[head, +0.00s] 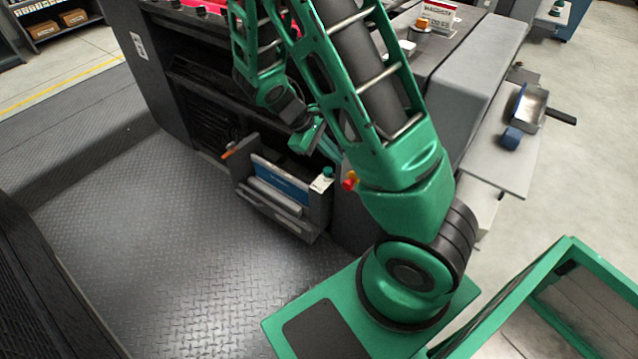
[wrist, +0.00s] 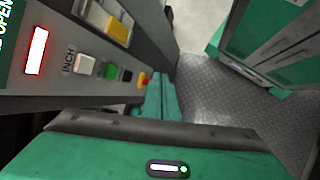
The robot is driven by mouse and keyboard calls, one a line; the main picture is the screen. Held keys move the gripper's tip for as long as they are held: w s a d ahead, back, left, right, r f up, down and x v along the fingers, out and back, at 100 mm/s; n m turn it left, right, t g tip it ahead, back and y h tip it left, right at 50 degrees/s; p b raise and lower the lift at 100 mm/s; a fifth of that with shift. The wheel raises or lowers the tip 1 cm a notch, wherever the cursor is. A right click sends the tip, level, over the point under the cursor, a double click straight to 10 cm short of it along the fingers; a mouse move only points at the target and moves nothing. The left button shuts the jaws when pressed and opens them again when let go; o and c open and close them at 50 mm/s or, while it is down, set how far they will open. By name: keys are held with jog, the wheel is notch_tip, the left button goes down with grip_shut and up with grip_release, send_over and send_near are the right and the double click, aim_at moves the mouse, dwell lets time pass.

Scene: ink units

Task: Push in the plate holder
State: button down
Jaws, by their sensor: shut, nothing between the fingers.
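In the head view, a dark grey holder (head: 272,212) sits low on the press front, angled out, with flat blue and grey sheets in it. It looks like the plate holder, but I cannot tell for certain. My gripper (head: 306,140) hangs above and behind it, apart from it, partly behind my own arm. In the wrist view my gripper's two green fingers (wrist: 161,94) are together with nothing between them. They point along a button panel (wrist: 95,85). The plate holder is not clear in the wrist view.
The panel carries a red and yellow knob (wrist: 145,79), a green button (wrist: 108,71) and a white button (wrist: 86,63) marked INCH. An orange handle (head: 240,146) sticks out left of the holder. The tread-plate floor (head: 160,240) in front is clear. A side shelf (head: 497,165) stands at right.

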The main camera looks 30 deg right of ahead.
jog(key=w+a+f+n+t+h, duration=0.1)
jog(key=w+a+f+n+h, duration=0.2)
jog(key=f, duration=0.4)
jog(key=w+f+n+t+h, duration=0.1)
jog(key=w+f+n+h, duration=0.15)
jog(key=f+n, duration=0.3)
jog(key=n+t+h, duration=0.1)
jog(key=n+t, duration=0.7)
jog(key=n, duration=0.2)
send_near(320, 186)
jog(key=w+d, duration=0.1)
jog(key=d, duration=0.1)
jog(key=w+d, duration=0.1)
jog(key=d, duration=0.2)
jog(key=w+d, duration=0.1)
jog(key=d, duration=0.1)
jog(key=shift+w+d, duration=0.3)
jog(key=shift+w, duration=0.1)
jog(key=shift+w+d, duration=0.3)
jog(key=shift+d, duration=0.25)
